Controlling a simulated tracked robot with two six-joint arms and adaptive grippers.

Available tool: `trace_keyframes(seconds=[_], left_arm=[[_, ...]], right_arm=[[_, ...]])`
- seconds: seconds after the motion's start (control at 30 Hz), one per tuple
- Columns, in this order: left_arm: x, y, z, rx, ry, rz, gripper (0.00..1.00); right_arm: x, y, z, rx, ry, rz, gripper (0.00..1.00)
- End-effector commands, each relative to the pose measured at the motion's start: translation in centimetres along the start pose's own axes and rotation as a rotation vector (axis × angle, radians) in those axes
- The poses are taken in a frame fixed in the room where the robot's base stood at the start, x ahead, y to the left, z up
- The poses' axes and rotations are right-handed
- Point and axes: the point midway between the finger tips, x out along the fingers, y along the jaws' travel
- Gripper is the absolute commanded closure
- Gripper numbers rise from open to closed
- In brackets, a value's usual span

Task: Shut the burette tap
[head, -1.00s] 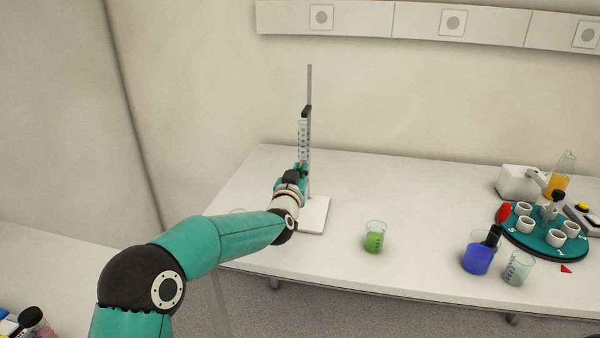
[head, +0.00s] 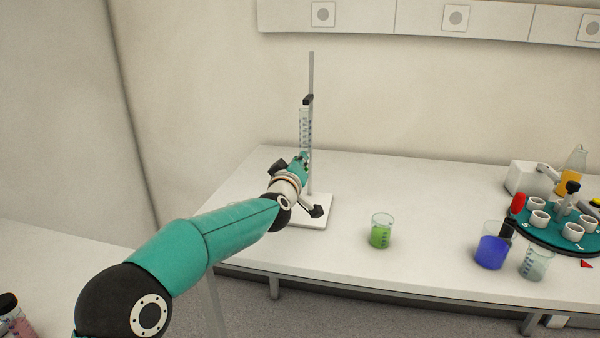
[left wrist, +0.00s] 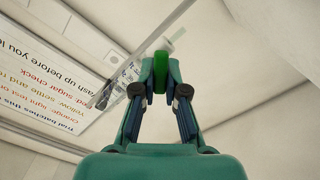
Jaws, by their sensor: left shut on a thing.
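The clear burette (head: 305,128) with dark marks stands upright in the head view, held by a black clamp (head: 308,99) on a grey rod (head: 311,72). The rod rises from a white base (head: 312,221) on the bench. My left gripper (head: 303,162) is at the lower end of the burette and covers the tap there in the head view. In the left wrist view, the left gripper (left wrist: 160,80) is shut on the green tap handle (left wrist: 160,72), which sits between its two fingertips. My right gripper is in neither view.
A beaker of green liquid (head: 381,234) stands right of the base. Further right are a blue-filled beaker (head: 491,251), a clear beaker (head: 534,264), a teal carousel (head: 556,232) with white cups and an orange-filled flask (head: 571,182). The bench between is clear.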

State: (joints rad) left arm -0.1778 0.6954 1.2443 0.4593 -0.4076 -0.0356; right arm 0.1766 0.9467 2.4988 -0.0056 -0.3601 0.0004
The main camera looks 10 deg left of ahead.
Motion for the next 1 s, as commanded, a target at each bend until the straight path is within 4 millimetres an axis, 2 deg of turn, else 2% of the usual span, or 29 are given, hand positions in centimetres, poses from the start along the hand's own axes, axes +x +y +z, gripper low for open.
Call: trace_keyframes(seconds=[0.03, 0.5, 0.8, 1.0], left_arm=[[0.0, -0.5, 0.2, -0.047, 0.002, -0.001, 1.00], [0.0, -0.9, 0.3, -0.490, 0.002, -0.002, 1.00], [0.0, -1.1, 0.4, -0.716, 0.002, -0.004, 1.00], [0.0, -1.2, 0.5, -0.804, 0.001, -0.006, 1.00]], right_arm=[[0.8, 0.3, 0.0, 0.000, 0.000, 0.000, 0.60], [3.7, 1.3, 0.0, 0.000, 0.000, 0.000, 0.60], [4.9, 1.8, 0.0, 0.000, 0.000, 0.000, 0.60], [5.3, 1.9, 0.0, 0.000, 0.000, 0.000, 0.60]])
